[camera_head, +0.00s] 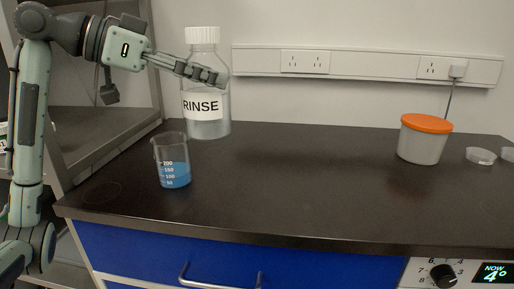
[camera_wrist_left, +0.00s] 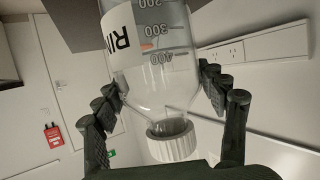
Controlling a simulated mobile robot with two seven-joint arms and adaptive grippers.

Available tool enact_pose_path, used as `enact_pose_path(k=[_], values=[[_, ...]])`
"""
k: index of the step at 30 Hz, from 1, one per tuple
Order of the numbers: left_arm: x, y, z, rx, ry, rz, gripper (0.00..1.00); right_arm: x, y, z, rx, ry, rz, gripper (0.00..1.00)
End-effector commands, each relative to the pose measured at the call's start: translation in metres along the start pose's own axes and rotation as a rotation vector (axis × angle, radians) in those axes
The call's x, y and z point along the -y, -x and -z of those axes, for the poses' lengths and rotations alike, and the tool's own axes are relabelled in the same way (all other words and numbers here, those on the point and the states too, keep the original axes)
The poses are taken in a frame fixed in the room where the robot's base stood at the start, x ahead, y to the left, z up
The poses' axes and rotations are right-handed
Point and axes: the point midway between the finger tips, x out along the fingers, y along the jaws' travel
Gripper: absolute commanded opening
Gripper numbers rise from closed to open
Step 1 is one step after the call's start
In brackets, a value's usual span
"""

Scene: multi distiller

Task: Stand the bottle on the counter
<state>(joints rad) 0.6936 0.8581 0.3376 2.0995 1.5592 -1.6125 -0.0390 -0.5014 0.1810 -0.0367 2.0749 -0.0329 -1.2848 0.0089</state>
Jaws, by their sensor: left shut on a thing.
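The bottle (camera_head: 206,129) is clear with a white ribbed cap and a label reading RINSE. It is upright at the back left of the counter (camera_head: 300,185). Its base overlaps the counter top in the head view, but I cannot tell whether it touches. My left gripper (camera_head: 203,73) comes in from the left and is shut on the bottle's upper part, below the cap. In the left wrist view the bottle (camera_wrist_left: 160,78) lies between both fingers, with its cap toward the palm and volume marks showing. My right gripper is not in view.
A beaker of blue liquid (camera_head: 172,172) stands in front of the bottle. A tub with an orange lid (camera_head: 424,143) and a shallow clear dish (camera_head: 481,156) are at the right. The counter's middle is clear. A socket rail (camera_head: 365,64) runs along the wall.

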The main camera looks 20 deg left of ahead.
Motion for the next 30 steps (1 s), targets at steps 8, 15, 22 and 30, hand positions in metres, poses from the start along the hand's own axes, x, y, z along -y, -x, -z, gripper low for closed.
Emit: enact_pose_path(k=[8, 15, 22, 30], values=[[-0.009, -0.032, -0.004, -0.006, 0.000, -0.004, 0.12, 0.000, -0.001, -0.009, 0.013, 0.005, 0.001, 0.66], [-0.021, -0.088, -0.013, -0.006, 0.000, -0.004, 0.12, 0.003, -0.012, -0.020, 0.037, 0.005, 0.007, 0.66], [-0.029, -0.124, -0.019, -0.006, 0.001, -0.001, 0.12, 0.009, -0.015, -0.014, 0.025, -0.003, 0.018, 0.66], [-0.030, -0.138, -0.038, -0.005, 0.003, -0.001, 0.12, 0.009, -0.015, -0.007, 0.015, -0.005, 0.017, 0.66]])
